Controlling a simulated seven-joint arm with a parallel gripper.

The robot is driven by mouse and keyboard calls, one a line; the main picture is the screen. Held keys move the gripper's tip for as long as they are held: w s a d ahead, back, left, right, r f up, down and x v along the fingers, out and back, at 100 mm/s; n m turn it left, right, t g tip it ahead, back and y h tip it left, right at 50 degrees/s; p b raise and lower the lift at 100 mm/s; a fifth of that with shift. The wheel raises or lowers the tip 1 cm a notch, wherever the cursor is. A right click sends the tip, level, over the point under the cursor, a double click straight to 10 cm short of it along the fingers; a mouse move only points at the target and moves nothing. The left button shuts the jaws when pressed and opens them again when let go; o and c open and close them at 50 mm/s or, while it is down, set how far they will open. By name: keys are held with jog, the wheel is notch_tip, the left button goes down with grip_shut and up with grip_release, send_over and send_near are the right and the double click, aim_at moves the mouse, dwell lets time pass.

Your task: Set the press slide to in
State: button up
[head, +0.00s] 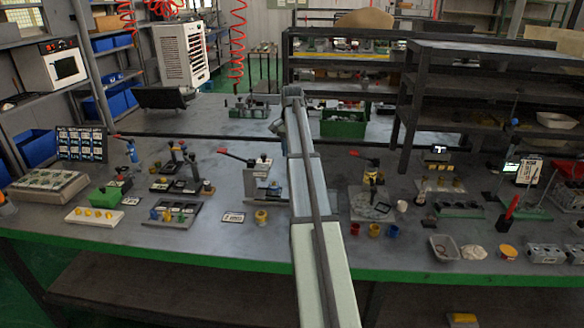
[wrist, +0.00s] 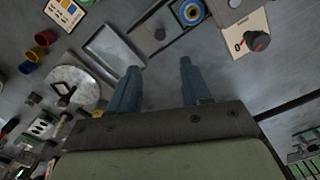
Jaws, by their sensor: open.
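I cannot tell for sure which thing is the press slide. In the head view a grey device with a red lever (head: 238,158) stands left of my arm. A second device with a red lever (head: 364,158) stands right of my arm. My gripper (wrist: 158,75) shows in the wrist view with its two blue fingers apart and nothing between them. It hangs over the grey table beside a shallow metal tray (wrist: 113,52). In the head view my arm hides part of the table, and the fingers cannot be made out.
In the wrist view a dark knob on a pale card (wrist: 257,41), a blue-ringed round part (wrist: 190,12) and a pale disc (wrist: 70,88) lie around my gripper. Several small fixtures crowd the table. A dark shelf rack (head: 480,85) stands at the right back.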

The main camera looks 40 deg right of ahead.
jog(key=m, duration=0.8)
send_near(281, 191)
jog(key=s+d+f, duration=0.2)
jog(key=f, duration=0.1)
jog(key=s+f, duration=0.1)
jog(key=f, duration=0.1)
jog(key=shift+s+d+f, duration=0.2)
jog(key=shift+d+f, duration=0.05)
jog(key=shift+d, duration=0.15)
jog(key=shift+c, duration=0.5)
grip_shut()
